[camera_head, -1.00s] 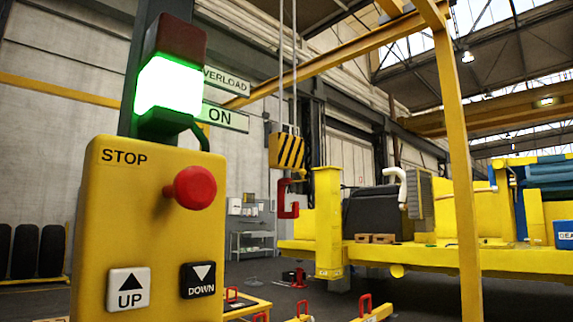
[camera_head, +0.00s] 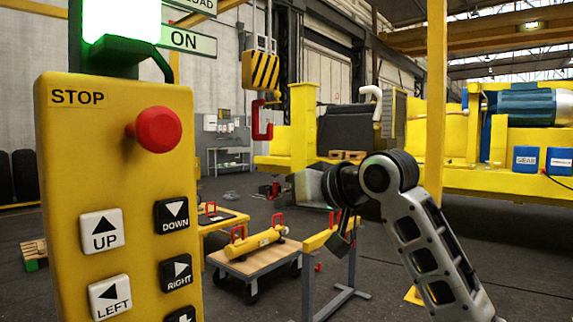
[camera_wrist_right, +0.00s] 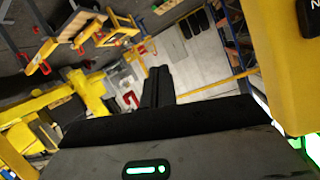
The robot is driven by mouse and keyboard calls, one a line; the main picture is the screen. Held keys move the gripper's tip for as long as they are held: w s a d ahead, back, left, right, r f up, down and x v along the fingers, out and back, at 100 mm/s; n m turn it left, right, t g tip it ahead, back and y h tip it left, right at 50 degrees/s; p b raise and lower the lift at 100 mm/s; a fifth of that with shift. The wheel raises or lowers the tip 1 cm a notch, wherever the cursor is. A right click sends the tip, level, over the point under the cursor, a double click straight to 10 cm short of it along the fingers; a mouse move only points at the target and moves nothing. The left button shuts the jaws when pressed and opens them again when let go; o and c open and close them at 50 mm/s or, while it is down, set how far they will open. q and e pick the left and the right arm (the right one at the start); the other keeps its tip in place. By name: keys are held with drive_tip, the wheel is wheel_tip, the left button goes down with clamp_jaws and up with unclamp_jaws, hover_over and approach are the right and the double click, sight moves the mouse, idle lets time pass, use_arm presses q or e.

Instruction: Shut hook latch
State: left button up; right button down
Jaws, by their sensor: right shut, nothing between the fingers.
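The red hook (camera_head: 262,122) hangs under the yellow-and-black striped hook block (camera_head: 261,71), left of centre in the head view. It is too small there to tell how its latch stands. My right gripper (camera_head: 343,240) is to the right of the hook and lower in the picture, apart from it. In the right wrist view its dark fingers (camera_wrist_right: 157,84) are together, with nothing between them. A small red shape (camera_wrist_right: 130,98) shows beyond the fingers; I cannot tell if it is the hook. My left gripper is not in view.
A yellow control box (camera_head: 115,200) with a red stop button stands close at the left. A wooden-topped cart (camera_head: 258,262) carries a yellow cylinder (camera_head: 258,241). A yellow post (camera_head: 436,90) and a yellow machine (camera_head: 480,172) are at the right. Open floor shows between.

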drive_tip(key=s+r+n+p, duration=0.1)
drive_tip(key=s+r, duration=0.2)
drive_tip(key=r, duration=0.5)
drive_tip(key=s+r, duration=0.2)
drive_tip(key=r, duration=0.7)
drive_tip(key=s+d+r+n+p, duration=0.1)
drive_tip(key=s+r, duration=1.9)
drive_tip(key=shift+s+d+r+n+t+h+p, duration=0.2)
drive_tip(key=shift+s+d+n+t+h+p, duration=0.1)
drive_tip(key=shift+s+p, duration=0.1)
